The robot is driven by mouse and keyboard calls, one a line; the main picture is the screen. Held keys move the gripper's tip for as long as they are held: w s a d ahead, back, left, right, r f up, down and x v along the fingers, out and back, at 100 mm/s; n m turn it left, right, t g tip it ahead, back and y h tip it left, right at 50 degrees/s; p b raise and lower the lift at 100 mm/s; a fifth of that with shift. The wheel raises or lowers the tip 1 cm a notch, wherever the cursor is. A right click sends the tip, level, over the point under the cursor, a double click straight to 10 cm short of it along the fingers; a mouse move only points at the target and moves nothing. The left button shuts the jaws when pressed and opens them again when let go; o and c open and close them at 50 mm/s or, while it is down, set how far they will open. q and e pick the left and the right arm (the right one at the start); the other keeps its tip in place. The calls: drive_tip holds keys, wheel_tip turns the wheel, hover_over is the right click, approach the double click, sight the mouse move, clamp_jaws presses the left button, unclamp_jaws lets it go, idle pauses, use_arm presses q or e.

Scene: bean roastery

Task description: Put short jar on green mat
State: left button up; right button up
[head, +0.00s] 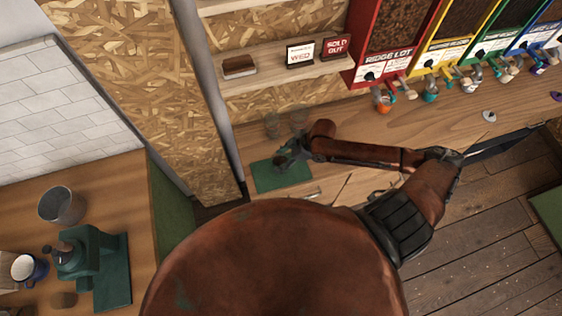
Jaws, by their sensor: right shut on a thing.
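The green mat (267,183) lies on the wooden counter near its left end. My right gripper (286,156) is over the mat, shut on a small see-through jar that looks like the short jar (281,163). The jar is over the mat's area; I cannot tell whether its base touches the mat. The gripper and wrist hide part of it. My left gripper is not in view.
Two clear glass jars, one on the left (272,126) and one on the right (298,121), stand behind the mat. Colored bean dispensers (385,50) line the back right. A shelf (270,82) hangs above. A green grinder (90,258) and a metal bucket (62,205) stand on the left table.

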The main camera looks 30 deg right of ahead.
sight(281, 163)
drive_tip(key=f, duration=0.1)
drive_tip(key=f+p, duration=0.1)
drive_tip(key=f, duration=0.1)
drive_tip(key=shift+w+d, duration=0.1)
drive_tip(key=shift+w, duration=0.15)
drive_tip(key=shift+f, duration=0.35)
drive_tip(key=shift+f, duration=0.1)
drive_tip(key=o, duration=1.3)
drive_tip(key=b+v, duration=0.1)
drive_tip(key=v, duration=1.1)
